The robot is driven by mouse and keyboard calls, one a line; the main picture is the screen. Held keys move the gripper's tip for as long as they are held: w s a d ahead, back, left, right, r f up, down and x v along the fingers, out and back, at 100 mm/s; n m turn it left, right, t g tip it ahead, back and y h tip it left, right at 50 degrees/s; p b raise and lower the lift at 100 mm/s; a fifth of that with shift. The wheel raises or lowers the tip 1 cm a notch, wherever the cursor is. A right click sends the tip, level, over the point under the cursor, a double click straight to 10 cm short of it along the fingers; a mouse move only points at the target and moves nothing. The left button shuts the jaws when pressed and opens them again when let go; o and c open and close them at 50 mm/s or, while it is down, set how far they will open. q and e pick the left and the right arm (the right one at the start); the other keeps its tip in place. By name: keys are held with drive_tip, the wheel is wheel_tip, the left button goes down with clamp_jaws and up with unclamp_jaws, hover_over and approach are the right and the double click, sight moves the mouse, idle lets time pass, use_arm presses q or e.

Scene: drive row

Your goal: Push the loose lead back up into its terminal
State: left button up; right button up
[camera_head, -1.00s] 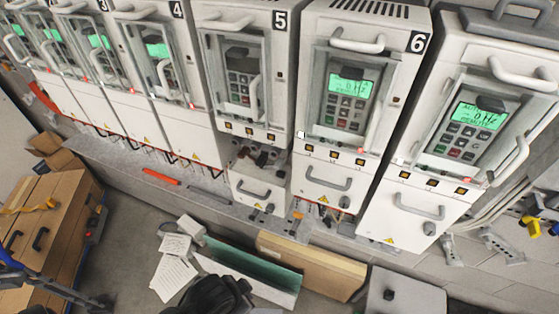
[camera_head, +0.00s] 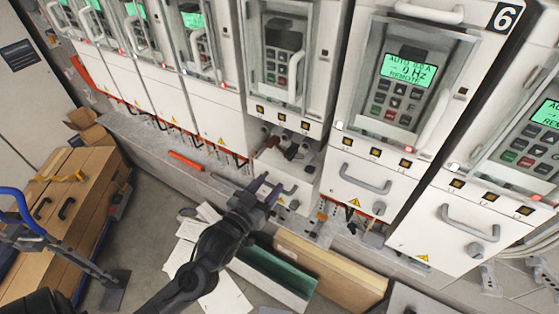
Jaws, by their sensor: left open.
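The fifth drive cabinet (camera_head: 262,95) has a dark display. Its lower front has an open terminal bay (camera_head: 290,150) with dark and brownish parts inside. The parts are too small to tell the loose lead from its terminal. My left gripper (camera_head: 266,186) is open, its two fingers pointing up toward the bay from just below it. It overlaps the lower panel under the bay in the picture, and I see nothing between the fingers. I cannot tell whether it touches the panel. My right gripper is not in view.
Drive 6 (camera_head: 345,95), with a lit green display, stands right of the bay. An orange-red tool (camera_head: 186,161) lies on the ledge at left.

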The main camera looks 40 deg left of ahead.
sight(286, 158)
use_arm(q)
drive_tip(key=shift+t, duration=0.3)
drive_tip(key=w+a, duration=0.1)
drive_tip(key=w, duration=0.2)
drive_tip(key=w+p, duration=0.1)
drive_tip(key=w, duration=0.3)
drive_tip(key=w+a+r+p, duration=0.1)
drive_tip(key=w, duration=0.2)
drive_tip(key=shift+w+a, duration=0.2)
drive_tip(key=shift+a, duration=0.15)
drive_tip(key=shift+w+a+f, duration=0.1)
drive_tip(key=shift+w+a, duration=0.05)
drive_tip(key=shift+w, duration=0.65)
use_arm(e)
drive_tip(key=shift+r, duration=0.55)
use_arm(q)
drive_tip(key=shift+c, duration=0.5)
clamp_jaws()
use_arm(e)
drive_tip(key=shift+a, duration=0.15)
